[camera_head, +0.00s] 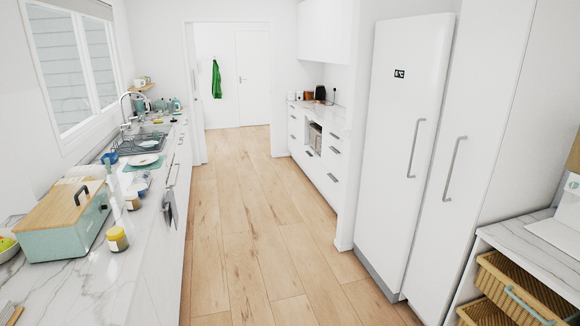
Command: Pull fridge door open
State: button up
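A tall white fridge door (391,145) with a small dark display near its top stands on the right side of the aisle. It has a long vertical grey handle (415,148) on its right side. A second tall white door (472,150) stands directly to its right, with its own vertical grey handle (455,168). Both doors look closed. My gripper and arm do not show in this view.
The wooden floor (263,245) before the fridge is clear. A marble counter (145,225) with a bread box (66,219), jars and a sink (139,143) runs along the left. Wicker baskets (525,287) sit under a shelf at the lower right.

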aim_at(411, 54)
jog(key=i+z, duration=0.35)
jog(key=i+j+z, duration=0.3)
jog(key=i, duration=0.15)
jog(key=i+j+z, duration=0.2)
jog(key=i+z, duration=0.15)
jog(key=i+j+z, duration=0.3)
jog(key=i+z, duration=0.2)
jog(key=i+j+z, duration=0.35)
jog(key=j+z, duration=0.15)
jog(key=i+j+z, duration=0.3)
jog(key=j+z, duration=0.2)
jog(key=j, duration=0.15)
